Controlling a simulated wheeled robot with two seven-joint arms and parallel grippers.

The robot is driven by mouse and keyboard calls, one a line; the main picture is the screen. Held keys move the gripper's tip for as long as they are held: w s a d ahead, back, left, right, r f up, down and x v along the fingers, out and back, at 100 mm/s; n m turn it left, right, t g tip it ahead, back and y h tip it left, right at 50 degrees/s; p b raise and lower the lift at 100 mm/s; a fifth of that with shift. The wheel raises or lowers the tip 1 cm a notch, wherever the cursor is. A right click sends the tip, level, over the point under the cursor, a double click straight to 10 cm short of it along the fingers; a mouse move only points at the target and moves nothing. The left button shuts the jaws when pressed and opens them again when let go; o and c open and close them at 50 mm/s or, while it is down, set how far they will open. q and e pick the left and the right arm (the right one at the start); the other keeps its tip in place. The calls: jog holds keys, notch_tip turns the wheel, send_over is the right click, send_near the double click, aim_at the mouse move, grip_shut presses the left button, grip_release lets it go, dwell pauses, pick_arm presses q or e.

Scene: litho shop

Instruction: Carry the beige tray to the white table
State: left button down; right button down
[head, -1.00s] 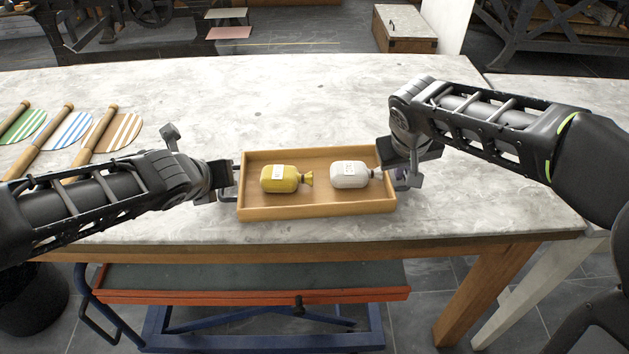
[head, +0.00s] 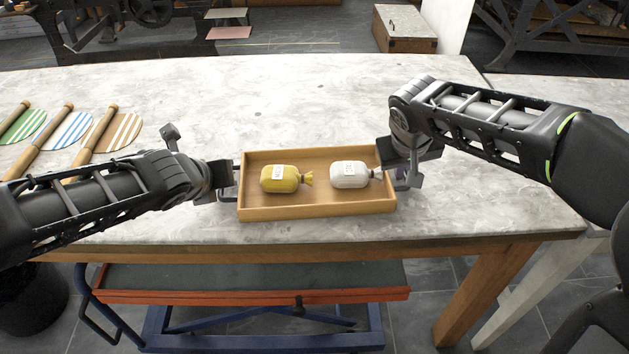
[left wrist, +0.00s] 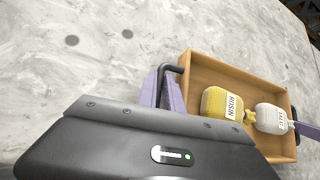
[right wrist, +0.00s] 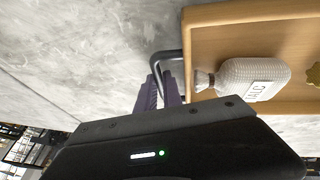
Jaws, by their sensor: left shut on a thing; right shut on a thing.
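The beige tray (head: 318,211) is a shallow wooden box at the front edge of the marble-topped table. It holds a yellow bag (head: 281,179) labelled ROSIN (left wrist: 222,104) and a white bag (head: 350,175), both lying on their sides. My left gripper (head: 232,181) is shut on the dark handle at the tray's left end; that handle shows in the left wrist view (left wrist: 168,75). My right gripper (head: 392,178) is shut on the handle at the right end, seen in the right wrist view (right wrist: 160,62). I cannot tell which table is the white table.
Several striped paddles with wooden handles (head: 72,128) lie at the table's left. Another pale-topped table (head: 560,92) adjoins on the right. A blue-framed cart with a red edge (head: 250,296) stands below the front edge. The marble top (head: 290,100) behind the tray is clear.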

jog(key=shift+r, duration=0.1)
dwell(0.5)
